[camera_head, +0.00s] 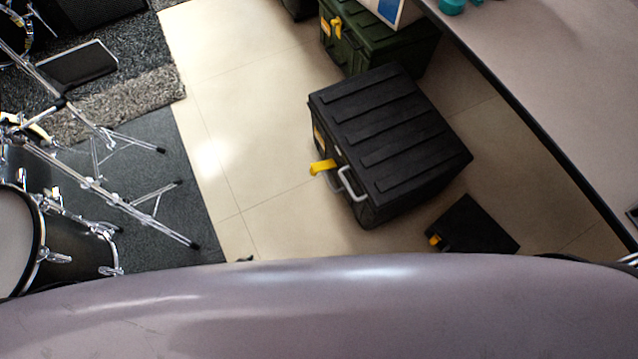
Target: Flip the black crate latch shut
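The black crate (390,135) stands on the tiled floor right of centre, its ribbed lid down. Its yellow latch (322,167) sticks out from the front left side, beside a grey handle (352,184). The latch stands out from the crate wall rather than lying flat against it. Neither of my grippers shows in this view.
A green crate (375,45) with a yellow latch stands behind the black one. A small flat black case (472,228) lies at the right. A table (560,80) runs along the right; a drum kit (60,240) stands left. Tiles left of the crate are clear.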

